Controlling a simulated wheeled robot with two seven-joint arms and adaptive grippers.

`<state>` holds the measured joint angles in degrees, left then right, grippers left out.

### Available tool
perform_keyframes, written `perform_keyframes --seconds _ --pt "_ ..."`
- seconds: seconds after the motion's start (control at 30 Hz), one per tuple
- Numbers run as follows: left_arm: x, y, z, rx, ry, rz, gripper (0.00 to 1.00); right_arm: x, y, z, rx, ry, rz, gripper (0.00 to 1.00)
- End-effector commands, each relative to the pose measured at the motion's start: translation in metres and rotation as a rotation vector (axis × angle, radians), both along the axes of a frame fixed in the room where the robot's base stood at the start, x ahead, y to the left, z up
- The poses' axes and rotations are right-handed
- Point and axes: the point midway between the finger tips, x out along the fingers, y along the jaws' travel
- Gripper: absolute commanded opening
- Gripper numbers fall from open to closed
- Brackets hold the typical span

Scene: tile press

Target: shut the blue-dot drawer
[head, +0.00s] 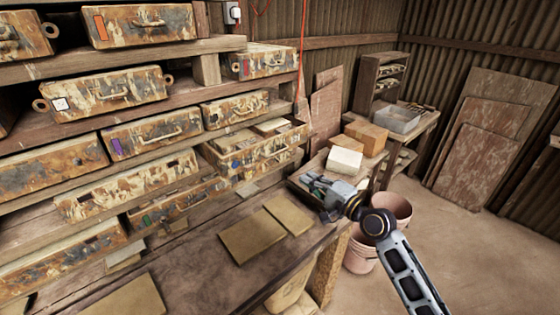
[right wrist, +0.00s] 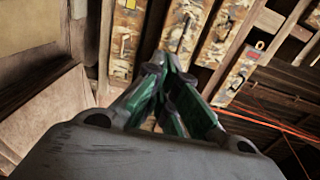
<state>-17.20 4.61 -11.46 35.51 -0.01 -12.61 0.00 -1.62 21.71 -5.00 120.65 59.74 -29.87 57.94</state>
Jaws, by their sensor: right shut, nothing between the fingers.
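The blue-dot drawer (head: 258,158) is in the shelf rack's right part in the head view. Its front is worn orange and white with a small blue mark at the left. It stands pulled out, with its open top and some contents showing. My right gripper (head: 306,180) is in front of it, to its lower right, over the bench's right end. It looks apart from the drawer front. In the right wrist view my right gripper's green-sided fingers (right wrist: 172,62) are shut and empty. My left gripper is not in view.
Other worn drawers (head: 152,134) fill the rack at the left. Flat tan boards (head: 252,236) lie on the bench (head: 200,275). A white block (head: 344,161) and a tan box (head: 366,137) stand beyond my gripper. Pink buckets (head: 395,208) stand on the floor.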

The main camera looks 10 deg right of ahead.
Motion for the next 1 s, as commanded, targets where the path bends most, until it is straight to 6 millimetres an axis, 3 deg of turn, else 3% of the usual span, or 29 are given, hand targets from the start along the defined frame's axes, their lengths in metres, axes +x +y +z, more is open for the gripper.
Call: perform_keyframes --seconds 0.43,1.0 --pt "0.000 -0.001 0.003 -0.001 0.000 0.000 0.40 0.008 0.005 0.001 0.001 -0.001 -0.001 0.00" --pt "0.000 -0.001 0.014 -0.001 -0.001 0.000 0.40 0.051 0.033 0.001 0.001 -0.001 0.000 0.00"
